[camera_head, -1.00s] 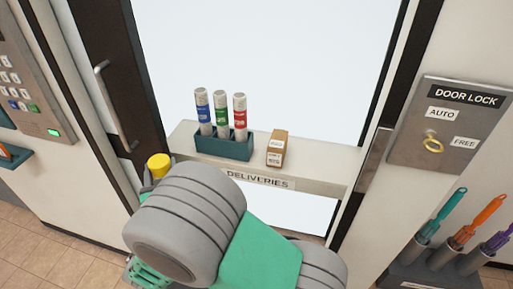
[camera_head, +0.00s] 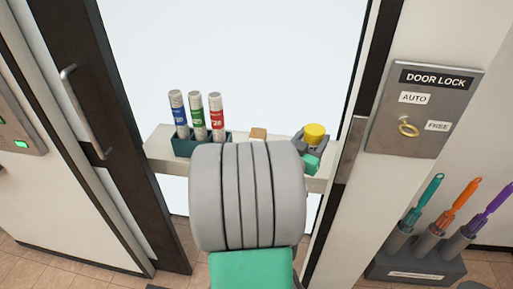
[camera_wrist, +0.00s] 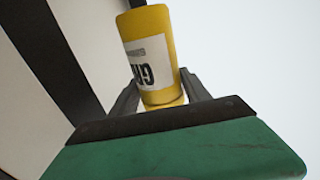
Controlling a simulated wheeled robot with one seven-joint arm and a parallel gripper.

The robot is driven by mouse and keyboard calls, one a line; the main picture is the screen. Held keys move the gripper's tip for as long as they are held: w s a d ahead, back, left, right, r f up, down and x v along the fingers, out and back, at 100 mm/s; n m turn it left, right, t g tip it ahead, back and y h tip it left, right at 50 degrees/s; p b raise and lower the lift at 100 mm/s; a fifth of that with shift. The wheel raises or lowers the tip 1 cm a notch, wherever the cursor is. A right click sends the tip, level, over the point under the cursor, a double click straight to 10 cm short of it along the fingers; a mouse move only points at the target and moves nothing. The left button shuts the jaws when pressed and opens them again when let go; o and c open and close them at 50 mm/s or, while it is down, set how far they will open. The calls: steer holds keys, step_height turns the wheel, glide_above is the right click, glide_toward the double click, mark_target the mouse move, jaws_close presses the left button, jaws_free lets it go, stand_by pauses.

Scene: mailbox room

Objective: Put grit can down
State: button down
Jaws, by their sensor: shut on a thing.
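The grit can (camera_head: 315,134) is yellow, with a white label that shows in the wrist view (camera_wrist: 145,62). My gripper (camera_head: 312,147) is shut on it, with dark fingers on both sides of the can in the wrist view (camera_wrist: 156,95). In the head view the can is over the right end of the pale deliveries shelf (camera_head: 157,152), right of the small brown box (camera_head: 258,133). I cannot tell whether the can touches the shelf. My arm hides the front middle of the shelf and most of the box.
A teal rack (camera_head: 187,148) with blue, green and red tubes stands on the shelf's left part. A door lock panel (camera_head: 425,108) is on the right wall. Below it, a dark holder (camera_head: 420,262) carries teal, orange and purple handled tools. A door handle (camera_head: 82,110) is at left.

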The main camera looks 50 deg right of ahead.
steer(key=w+d+f, duration=0.3)
steer(key=f, duration=0.1)
steer(key=w+d+f, duration=0.3)
steer(key=f, duration=0.1)
steer(key=w+d+f, duration=0.3)
steer(key=w+f, duration=0.1)
steer(key=shift+d+f, duration=0.1)
steer(key=shift+f, duration=0.25)
steer(key=shift+f, duration=0.2)
steer(key=c, duration=0.5)
jaws_free()
